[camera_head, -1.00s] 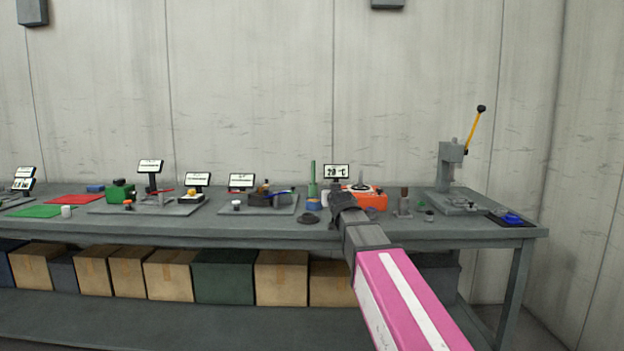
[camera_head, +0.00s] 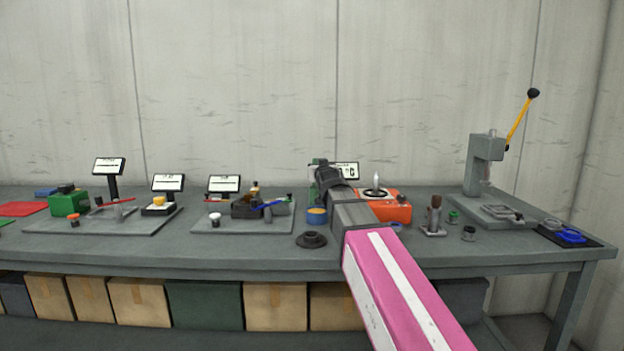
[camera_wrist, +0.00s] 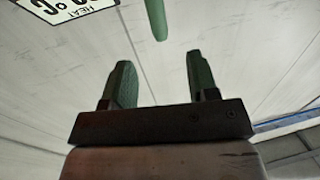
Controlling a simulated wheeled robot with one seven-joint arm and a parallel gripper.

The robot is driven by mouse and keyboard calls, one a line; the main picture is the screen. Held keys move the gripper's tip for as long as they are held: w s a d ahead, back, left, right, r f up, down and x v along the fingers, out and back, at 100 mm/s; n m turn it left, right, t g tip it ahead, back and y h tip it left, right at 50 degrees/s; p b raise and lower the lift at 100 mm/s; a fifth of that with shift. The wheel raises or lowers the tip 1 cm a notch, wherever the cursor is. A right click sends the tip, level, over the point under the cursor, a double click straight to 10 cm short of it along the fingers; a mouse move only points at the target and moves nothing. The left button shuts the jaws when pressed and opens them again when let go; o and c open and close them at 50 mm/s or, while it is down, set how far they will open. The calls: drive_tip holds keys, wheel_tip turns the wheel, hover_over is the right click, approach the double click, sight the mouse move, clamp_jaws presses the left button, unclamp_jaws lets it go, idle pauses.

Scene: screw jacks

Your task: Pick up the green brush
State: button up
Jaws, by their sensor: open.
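The green brush (camera_wrist: 157,18) shows in the wrist view as a green rod at the top, beyond the fingertips and in line with the gap between them. In the head view only a green sliver (camera_head: 314,189) shows beside my gripper (camera_head: 323,173), which hides most of it. My gripper is open in the wrist view (camera_wrist: 160,62), with two green fingers apart and nothing between them. The brush's lower end is hidden, so I cannot tell what it stands on.
An orange device (camera_head: 392,211) stands right of my gripper. A blue and tan round item (camera_head: 316,216) and a dark disc (camera_head: 311,240) lie at the left. A temperature display (camera_head: 348,171) is behind. A lever press (camera_head: 484,165) stands at right on the grey bench (camera_head: 270,262).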

sight(314, 162)
drive_tip(key=w, duration=0.3)
drive_tip(key=w+a, duration=0.1)
drive_tip(key=w, duration=0.7)
drive_tip(key=shift+w+a, duration=0.25)
drive_tip(key=shift+a, duration=0.15)
clamp_jaws()
